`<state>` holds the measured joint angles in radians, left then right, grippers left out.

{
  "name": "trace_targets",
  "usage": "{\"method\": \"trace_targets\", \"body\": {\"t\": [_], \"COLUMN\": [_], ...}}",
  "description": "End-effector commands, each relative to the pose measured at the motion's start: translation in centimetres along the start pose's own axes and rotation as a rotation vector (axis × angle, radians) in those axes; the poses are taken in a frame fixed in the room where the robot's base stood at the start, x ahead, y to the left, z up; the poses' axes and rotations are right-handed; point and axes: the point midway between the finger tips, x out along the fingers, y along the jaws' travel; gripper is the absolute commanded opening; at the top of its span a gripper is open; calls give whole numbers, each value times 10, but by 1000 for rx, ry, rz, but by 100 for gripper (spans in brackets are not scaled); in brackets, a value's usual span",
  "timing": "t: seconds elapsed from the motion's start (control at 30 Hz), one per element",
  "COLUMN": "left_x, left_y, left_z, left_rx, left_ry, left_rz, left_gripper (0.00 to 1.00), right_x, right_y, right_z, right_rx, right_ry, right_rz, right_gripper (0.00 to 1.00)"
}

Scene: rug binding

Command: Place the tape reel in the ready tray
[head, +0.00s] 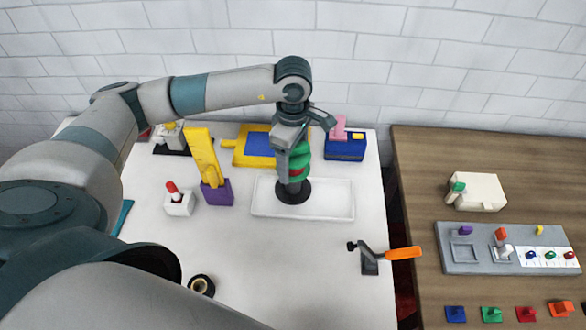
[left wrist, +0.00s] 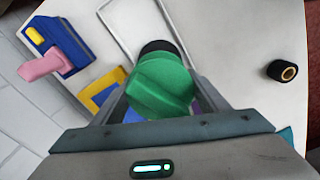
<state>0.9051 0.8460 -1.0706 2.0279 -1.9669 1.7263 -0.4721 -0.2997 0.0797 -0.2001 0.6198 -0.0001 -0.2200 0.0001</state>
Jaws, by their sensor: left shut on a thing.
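My left gripper (head: 291,152) is shut on a green piece (head: 300,160) with a red patch and a round black base (head: 293,191). The green piece fills the middle of the left wrist view (left wrist: 160,86), between the fingers. It is upright over the left part of a shallow white tray (head: 330,200); I cannot tell whether its base touches the tray floor. The tray looks otherwise empty. A black roll with a tan core (head: 202,286) lies at the front left, partly behind my arm; it also shows in the left wrist view (left wrist: 282,71). My right gripper is out of view.
A purple block with a yellow upright (head: 216,190) and a white block with a red knob (head: 179,203) stand left of the tray. A blue box (head: 345,150) stands behind it. An orange-handled tool (head: 385,253) lies in front. A wooden table (head: 420,180) is at right.

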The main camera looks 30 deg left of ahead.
Motion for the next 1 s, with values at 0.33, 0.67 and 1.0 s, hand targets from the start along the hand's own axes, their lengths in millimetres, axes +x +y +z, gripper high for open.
{"method": "trace_targets", "body": {"t": [0.33,0.67,1.0], "left_x": [36,39,42], "left_y": [-1,0,0], "left_z": [0,0,0], "left_rx": [0,0,0], "left_ry": [0,0,1], "left_rz": [-1,0,-1], "left_gripper": [21,21,86], "right_x": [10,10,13], "right_y": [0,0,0], "right_z": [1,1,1], "right_rx": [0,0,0], "right_ry": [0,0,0], "right_rz": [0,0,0], "right_gripper": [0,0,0]}}
